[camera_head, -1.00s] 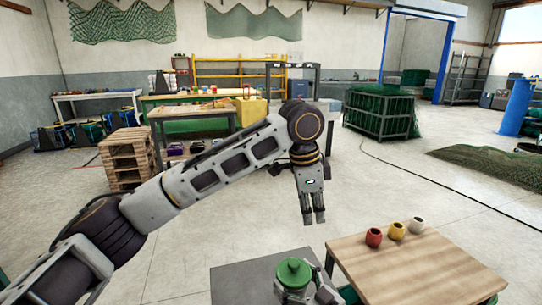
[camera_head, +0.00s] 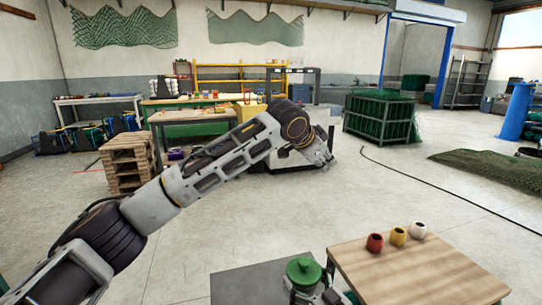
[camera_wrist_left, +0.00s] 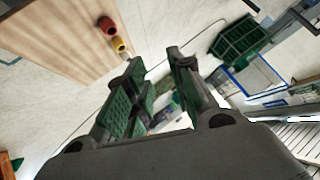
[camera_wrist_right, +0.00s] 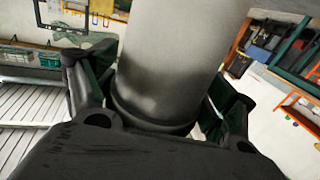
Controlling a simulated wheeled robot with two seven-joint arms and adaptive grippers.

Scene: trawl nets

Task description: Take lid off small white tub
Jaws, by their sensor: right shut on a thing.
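A small white tub (camera_head: 418,230) stands on the wooden table, right of a yellow and a red one; its top looks dark and I cannot make out a lid. My left gripper (camera_head: 328,161) is raised, well beyond the table and clear of the tubs; its fingers (camera_wrist_left: 157,62) are apart with nothing between them. My right gripper (camera_wrist_right: 155,100) is shut on a grey-white cylinder (camera_wrist_right: 175,60), whose far end is out of view.
The wooden table (camera_head: 420,275) also holds the yellow tub (camera_head: 398,236) and the red tub (camera_head: 375,242). A dark grey surface (camera_head: 245,285) lies left of it. Pallets (camera_head: 127,160) and a green net crate (camera_head: 382,117) stand farther back.

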